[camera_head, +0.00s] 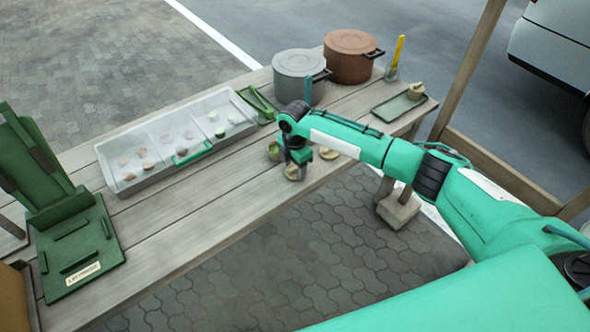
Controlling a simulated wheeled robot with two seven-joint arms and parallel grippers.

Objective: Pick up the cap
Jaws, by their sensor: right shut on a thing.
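My right gripper (297,168) points down at the front edge of the table, below the grey pot. It is shut on a small pale round piece (291,173), which looks like the cap; the fingers partly cover it. Whether it touches the tabletop I cannot tell. A similar pale round piece (328,153) lies just to the right, partly beside my arm. A small greenish round thing (274,151) lies just to the left. My left gripper is not in view.
A white divided tray (117,158) with several small pieces stands left on the wooden table (190,222). A grey pot (297,66) and brown pot (349,58) stand behind. A green stand (83,240) is far left, a small green tray (392,108) right.

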